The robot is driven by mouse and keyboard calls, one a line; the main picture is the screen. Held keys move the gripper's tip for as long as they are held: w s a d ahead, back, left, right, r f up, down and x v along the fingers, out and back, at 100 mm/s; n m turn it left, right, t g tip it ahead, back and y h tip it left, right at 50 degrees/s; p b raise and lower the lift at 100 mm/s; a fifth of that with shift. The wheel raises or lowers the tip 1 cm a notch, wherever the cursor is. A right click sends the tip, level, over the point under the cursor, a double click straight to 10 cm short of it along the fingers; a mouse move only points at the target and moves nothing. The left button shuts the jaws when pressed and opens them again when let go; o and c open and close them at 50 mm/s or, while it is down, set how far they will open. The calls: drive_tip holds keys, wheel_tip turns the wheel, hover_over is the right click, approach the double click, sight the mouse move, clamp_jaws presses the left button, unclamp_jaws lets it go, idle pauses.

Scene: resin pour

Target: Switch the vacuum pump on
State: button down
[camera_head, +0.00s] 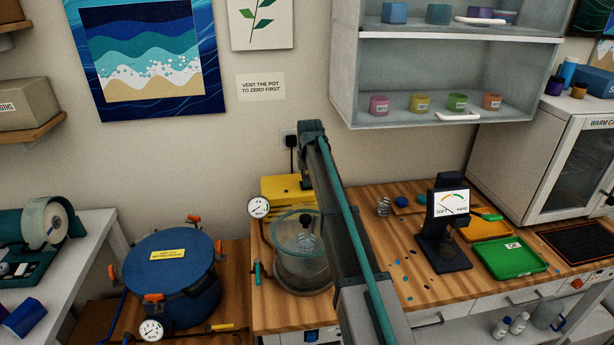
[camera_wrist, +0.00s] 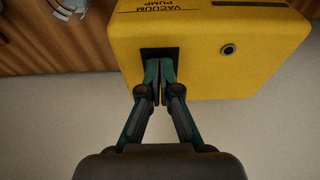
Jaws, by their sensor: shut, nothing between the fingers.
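The yellow vacuum pump (camera_head: 280,186) stands at the back of the wooden bench by the wall, partly hidden by my arm. In the wrist view the pump (camera_wrist: 205,75) fills the upper middle, its "VACUUM PUMP" label upside down. A dark rectangular plate (camera_wrist: 173,53) is set in its face, and a round dark port (camera_wrist: 228,49) sits to the right. My gripper (camera_wrist: 159,88) is shut and empty, with its fingertips at the plate. The fingers hide part of the plate, so a switch and its position cannot be made out. Contact is unclear.
A glass vacuum chamber (camera_head: 301,262) stands in front of the pump, with a round gauge (camera_head: 259,207) to its left. A blue pressure pot (camera_head: 172,275) is further left. A black scale or gauge stand (camera_head: 443,253) and a green tray (camera_head: 509,257) are right of my arm.

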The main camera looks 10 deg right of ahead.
drive_tip(key=b, duration=0.1)
drive_tip(key=f+t+b, duration=0.1)
drive_tip(key=b, duration=0.1)
drive_tip(key=shift+s+f, duration=0.3)
drive_tip(key=shift+s, duration=0.1)
drive_tip(key=shift+s+t, duration=0.1)
drive_tip(key=shift+t, duration=0.2)
drive_tip(key=shift+s, duration=0.1)
